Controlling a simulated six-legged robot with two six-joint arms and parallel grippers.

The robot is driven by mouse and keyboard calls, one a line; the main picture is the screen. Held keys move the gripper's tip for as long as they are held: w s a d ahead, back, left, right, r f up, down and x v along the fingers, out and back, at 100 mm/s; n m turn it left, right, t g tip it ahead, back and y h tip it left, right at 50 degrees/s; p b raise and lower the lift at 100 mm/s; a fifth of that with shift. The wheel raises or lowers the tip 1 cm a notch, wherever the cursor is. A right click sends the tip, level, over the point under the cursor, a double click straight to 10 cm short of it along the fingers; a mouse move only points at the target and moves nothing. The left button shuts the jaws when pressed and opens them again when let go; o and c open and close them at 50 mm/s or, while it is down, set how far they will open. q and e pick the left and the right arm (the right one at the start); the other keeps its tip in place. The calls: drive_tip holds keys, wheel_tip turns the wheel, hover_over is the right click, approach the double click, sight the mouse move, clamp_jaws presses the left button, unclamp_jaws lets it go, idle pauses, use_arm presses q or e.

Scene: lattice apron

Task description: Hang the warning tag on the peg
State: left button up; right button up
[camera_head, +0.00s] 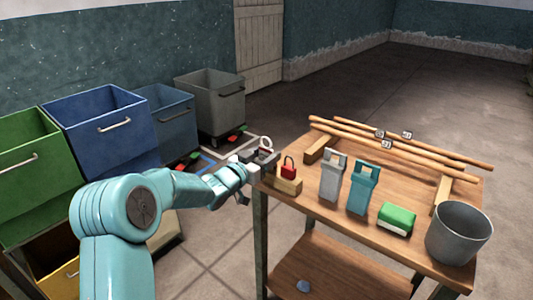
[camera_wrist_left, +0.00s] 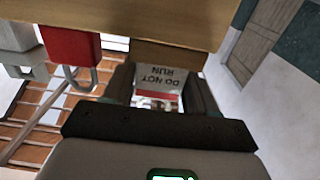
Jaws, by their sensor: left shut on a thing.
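The warning tag (camera_wrist_left: 160,82), a white and red card reading "DO NOT RUN", is between the fingers of my left gripper (camera_wrist_left: 157,105) in the left wrist view. In the head view, my left gripper (camera_head: 262,158) is shut at the table's left corner, beside the red padlock (camera_head: 288,169). A pale ring (camera_head: 266,142) stands above the fingers; I cannot tell if it belongs to the tag. I cannot make out the peg. My right gripper is out of view.
The wooden table (camera_head: 320,219) carries a grey caddy (camera_head: 331,178), a teal caddy (camera_head: 362,190), a green and white block (camera_head: 397,219) and a grey bucket (camera_head: 458,235). Long wooden rods (camera_head: 420,156) lie at the back on supports. Coloured bins (camera_head: 105,110) stand left.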

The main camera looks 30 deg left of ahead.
use_arm(q)
drive_tip(key=shift+r, duration=0.15)
drive_tip(key=shift+r+p, duration=1.25)
drive_tip(key=shift+r, duration=0.65)
drive_tip(key=shift+s+f, duration=0.1)
drive_tip(key=shift+s, duration=0.05)
drive_tip(key=shift+s+a, duration=0.1)
drive_tip(key=shift+s, duration=0.2)
drive_tip(key=s+b, duration=0.2)
drive_tip(key=s, duration=0.5)
drive_tip(key=shift+a, duration=0.25)
